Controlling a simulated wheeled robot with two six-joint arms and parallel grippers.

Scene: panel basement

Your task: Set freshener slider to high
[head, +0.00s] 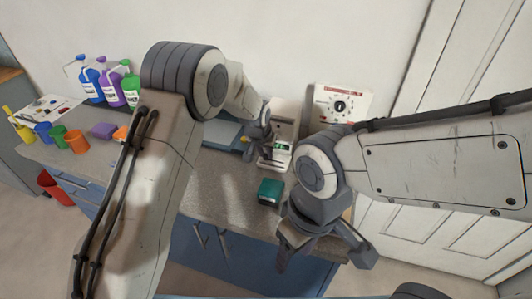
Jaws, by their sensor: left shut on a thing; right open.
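The freshener (286,118) looks like the upright white device at the back of the counter, with a small green patch low on its front. My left gripper (264,148) is at its front left side, shut on a small part there that I take to be the slider. The fingers hide the slider, so its setting cannot be read. My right gripper (322,249) is open and empty, pointing down in front of the counter's front edge.
A white panel with a black dial (339,105) stands right of the freshener. A teal box (270,191) sits on the counter in front. Pump bottles (92,84) and several coloured cups (76,141) are at the left. A white door is at the right.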

